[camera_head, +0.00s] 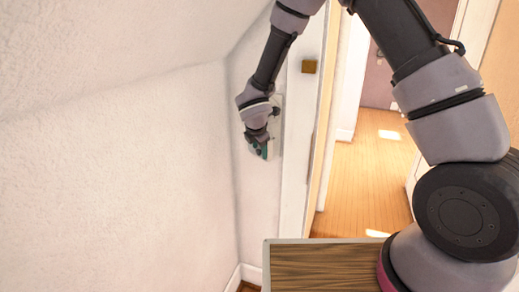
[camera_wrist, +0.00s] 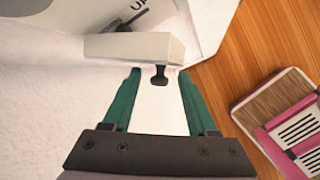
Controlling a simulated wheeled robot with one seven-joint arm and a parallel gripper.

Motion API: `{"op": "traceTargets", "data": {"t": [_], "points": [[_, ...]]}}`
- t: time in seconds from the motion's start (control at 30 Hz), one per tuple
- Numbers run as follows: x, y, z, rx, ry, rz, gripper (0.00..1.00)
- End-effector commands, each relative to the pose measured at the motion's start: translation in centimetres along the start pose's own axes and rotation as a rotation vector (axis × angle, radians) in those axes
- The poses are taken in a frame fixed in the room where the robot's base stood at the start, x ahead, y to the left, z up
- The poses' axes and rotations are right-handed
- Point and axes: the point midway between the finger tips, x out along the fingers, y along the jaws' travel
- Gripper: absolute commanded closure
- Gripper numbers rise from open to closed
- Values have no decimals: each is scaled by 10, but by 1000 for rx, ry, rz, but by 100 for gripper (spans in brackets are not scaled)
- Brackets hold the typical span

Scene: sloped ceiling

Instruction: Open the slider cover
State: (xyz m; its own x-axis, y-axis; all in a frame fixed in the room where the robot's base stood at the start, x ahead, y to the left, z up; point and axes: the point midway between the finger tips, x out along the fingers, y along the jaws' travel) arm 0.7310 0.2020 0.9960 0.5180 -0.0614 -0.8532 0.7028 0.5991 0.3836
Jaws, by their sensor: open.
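The slider cover (camera_wrist: 135,47) looks like a pale cream block on the white wall in the wrist view. A small dark knob (camera_wrist: 159,76) sticks out at its near edge. My gripper (camera_wrist: 158,72) is open, with its two green fingers on either side of the knob and a gap to each. Whether the fingertips touch the cover I cannot tell. In the head view my gripper (camera_head: 262,149) points down close to the wall and hides most of the pale fixture (camera_head: 278,115) behind it.
A white door frame (camera_head: 300,130) with a small brass-coloured plate (camera_head: 309,66) stands to the right. Beyond it is an open doorway with a wood floor (camera_head: 370,165).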

Motion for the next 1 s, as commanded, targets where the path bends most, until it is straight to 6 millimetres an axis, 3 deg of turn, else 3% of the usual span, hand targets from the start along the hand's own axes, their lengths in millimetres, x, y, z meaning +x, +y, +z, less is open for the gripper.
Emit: {"op": "traceTargets", "data": {"t": [0.1,0.23,0.27,1.0], "points": [[0,0,0,0,0,0,45],[0,0,0,0,0,0,95],[0,0,0,0,0,0,100],[0,0,0,0,0,0,100]]}}
